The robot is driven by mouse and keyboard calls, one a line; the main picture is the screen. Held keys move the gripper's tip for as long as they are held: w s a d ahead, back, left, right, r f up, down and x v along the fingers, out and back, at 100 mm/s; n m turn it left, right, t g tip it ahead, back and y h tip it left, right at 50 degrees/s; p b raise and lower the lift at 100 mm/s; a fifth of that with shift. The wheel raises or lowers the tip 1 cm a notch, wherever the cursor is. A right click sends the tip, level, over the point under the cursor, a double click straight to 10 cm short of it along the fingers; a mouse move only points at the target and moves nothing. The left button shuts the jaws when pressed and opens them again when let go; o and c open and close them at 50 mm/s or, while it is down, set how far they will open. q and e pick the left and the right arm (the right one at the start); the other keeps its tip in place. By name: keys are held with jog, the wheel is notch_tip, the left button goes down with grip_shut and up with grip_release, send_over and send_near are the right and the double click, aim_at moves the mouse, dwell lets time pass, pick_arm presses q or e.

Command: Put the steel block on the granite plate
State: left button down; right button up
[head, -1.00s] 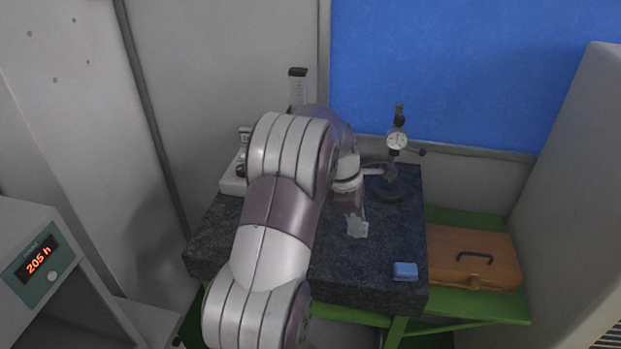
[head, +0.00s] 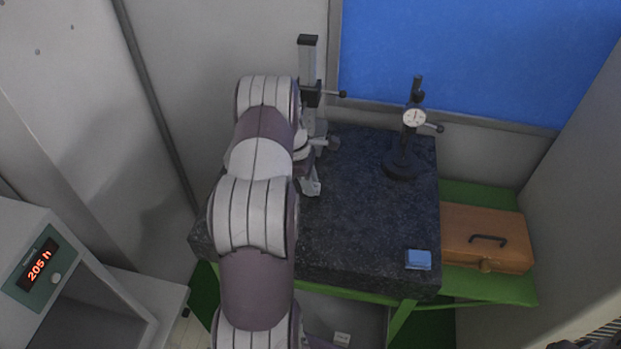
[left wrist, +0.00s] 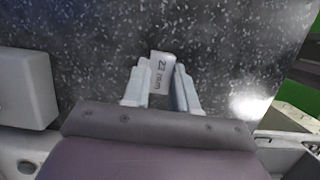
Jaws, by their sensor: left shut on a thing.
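The steel block (left wrist: 161,74) is a small pale grey block with dark print reading about "22 mm". My left gripper (head: 312,188) is shut on it, and its two fingers show on either side of the block in the left wrist view (left wrist: 160,95). The granite plate (head: 365,235) is a thick dark speckled slab. The gripper is over its left part, with fingers pointing down. I cannot tell whether the block touches the plate. In the head view the block is not distinct from the fingers. My right gripper is not in view.
A height gauge (head: 308,62) stands at the back left, close to my left arm. A dial gauge stand (head: 402,165) is at the back right of the plate. A blue box (head: 418,259) lies near the front right corner. A wooden case (head: 486,226) sits right of the plate. The plate's middle is clear.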

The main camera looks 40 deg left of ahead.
pick_arm(q)
jog(key=shift+d+f, duration=0.15)
jog(key=shift+f, duration=0.2)
jog(key=shift+s+d+f, duration=0.15)
jog(key=shift+d+f, duration=0.05)
jog(key=shift+a+f, duration=0.1)
jog(key=shift+f, duration=0.1)
jog(key=c, duration=0.9)
grip_release()
jog(key=shift+a, duration=0.1)
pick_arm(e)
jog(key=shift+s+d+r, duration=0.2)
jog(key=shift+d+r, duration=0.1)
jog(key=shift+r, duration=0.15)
pick_arm(q)
jog(key=shift+r, duration=0.15)
